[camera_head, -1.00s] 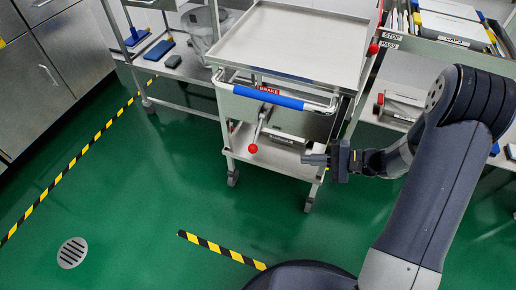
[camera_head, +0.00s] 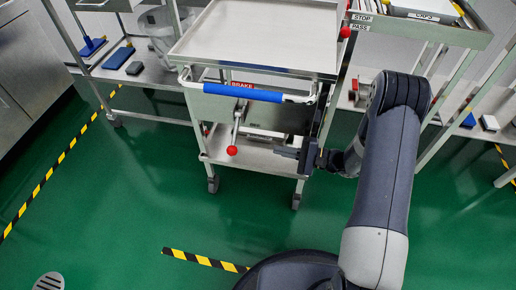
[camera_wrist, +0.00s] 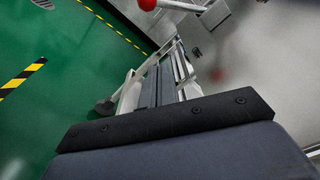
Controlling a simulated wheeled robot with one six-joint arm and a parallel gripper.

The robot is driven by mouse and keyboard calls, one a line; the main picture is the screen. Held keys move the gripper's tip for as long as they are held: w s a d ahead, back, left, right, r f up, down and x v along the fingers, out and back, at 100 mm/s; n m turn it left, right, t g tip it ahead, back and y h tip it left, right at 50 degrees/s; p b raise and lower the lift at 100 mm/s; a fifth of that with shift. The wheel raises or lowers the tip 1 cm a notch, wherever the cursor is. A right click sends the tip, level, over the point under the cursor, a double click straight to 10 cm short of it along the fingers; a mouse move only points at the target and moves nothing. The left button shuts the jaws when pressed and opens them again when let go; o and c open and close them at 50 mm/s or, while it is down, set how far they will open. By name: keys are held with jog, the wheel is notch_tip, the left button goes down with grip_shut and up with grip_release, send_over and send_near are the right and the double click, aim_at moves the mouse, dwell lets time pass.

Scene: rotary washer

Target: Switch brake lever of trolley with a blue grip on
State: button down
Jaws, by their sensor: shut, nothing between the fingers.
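The trolley (camera_head: 262,36) is a steel cart with a blue grip (camera_head: 243,92) along its front handle. The brake lever (camera_head: 235,131) hangs down from under the label and ends in a red ball knob (camera_head: 232,150). In the wrist view the red knob (camera_wrist: 147,3) shows at the top edge. My gripper (camera_head: 277,152) is shut and empty, to the right of the knob at about its height in the head view, apart from it. It points left.
A shelf rack (camera_head: 140,74) stands behind on the left.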

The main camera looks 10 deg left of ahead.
aim_at(234, 139)
jog(key=s+a+r+b, duration=0.1)
jog(key=s+a+b, duration=0.1)
jog(key=a, duration=0.9)
jog(key=shift+r, duration=0.25)
jog(key=shift+r, duration=0.1)
